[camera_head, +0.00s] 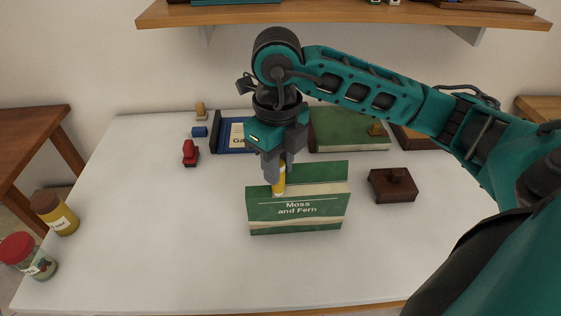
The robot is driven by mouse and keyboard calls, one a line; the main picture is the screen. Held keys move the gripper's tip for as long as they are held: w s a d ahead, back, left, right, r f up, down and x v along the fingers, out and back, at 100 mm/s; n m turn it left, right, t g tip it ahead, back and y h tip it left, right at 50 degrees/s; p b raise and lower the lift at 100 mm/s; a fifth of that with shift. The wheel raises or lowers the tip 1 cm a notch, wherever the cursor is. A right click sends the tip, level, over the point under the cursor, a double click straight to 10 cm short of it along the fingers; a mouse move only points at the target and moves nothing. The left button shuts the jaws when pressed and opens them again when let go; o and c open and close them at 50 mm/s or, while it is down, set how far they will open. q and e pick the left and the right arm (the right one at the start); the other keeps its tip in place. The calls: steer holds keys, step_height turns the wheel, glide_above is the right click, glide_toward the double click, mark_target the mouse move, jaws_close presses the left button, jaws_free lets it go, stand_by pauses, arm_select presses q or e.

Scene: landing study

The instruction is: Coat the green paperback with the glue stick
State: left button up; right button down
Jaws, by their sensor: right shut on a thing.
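The green paperback (297,213), labelled "Moss and Fern" with a pale band across its cover, stands on the white table near the middle. My right gripper (278,176) points down above and just behind the book's top edge. It is shut on a yellow glue stick (278,188), whose lower end is at the book's top. I cannot tell whether the stick touches the book. My left gripper is not in view.
A small red object (190,153) lies left. Two jars, yellow (62,222) and red-lidded (40,268), stand at the left edge. The front left is clear.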

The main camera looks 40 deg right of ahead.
steer(key=shift+r+p, duration=2.45)
steer(key=shift+r, duration=1.1)
steer(key=c, duration=1.4)
jaws_free()
steer(key=shift+c, duration=0.2)
jaws_close()
